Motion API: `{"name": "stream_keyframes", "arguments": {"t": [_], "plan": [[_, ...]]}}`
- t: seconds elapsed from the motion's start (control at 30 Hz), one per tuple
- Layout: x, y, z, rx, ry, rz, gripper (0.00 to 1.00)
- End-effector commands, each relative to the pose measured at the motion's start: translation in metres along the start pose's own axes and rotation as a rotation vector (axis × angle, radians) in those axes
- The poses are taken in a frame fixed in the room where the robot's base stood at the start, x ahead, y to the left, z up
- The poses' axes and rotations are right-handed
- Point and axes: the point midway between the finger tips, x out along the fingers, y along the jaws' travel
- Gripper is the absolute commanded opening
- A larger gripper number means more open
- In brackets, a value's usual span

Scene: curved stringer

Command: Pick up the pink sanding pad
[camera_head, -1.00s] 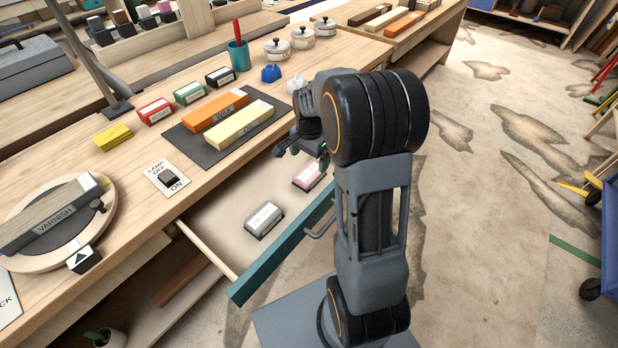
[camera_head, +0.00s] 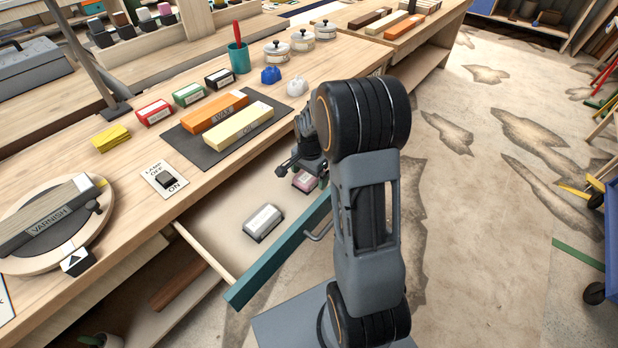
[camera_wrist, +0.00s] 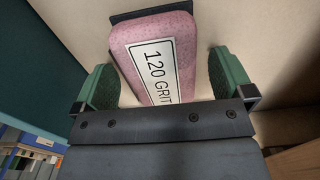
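The pink sanding pad (camera_wrist: 158,62) lies in the open drawer, with a dark edge and a white label reading "120 GRIT". It also shows in the head view (camera_head: 304,181), partly hidden by my gripper. My gripper (camera_wrist: 164,80) is open, its two green fingers on either side of the pad. A gap shows between the pad and the right finger; the left finger is close to the pad's side. Whether either finger touches it I cannot tell.
A grey sanding pad (camera_head: 263,222) lies in the same drawer to the left. The teal drawer front (camera_head: 280,254) stands at the near side. On the bench are a dark mat (camera_head: 209,154) with orange and yellow blocks, and red, green and black pads behind.

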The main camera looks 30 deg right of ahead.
Motion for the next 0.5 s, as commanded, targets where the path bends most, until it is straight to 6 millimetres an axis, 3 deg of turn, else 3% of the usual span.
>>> {"name": "stream_keyframes", "arguments": {"t": [0.07,0.5], "plan": [[-0.0002,0.0000,0.0000,0.000,0.000,0.000,0.92],[-0.0004,0.0000,0.0000,0.000,0.000,0.000,0.50]]}}
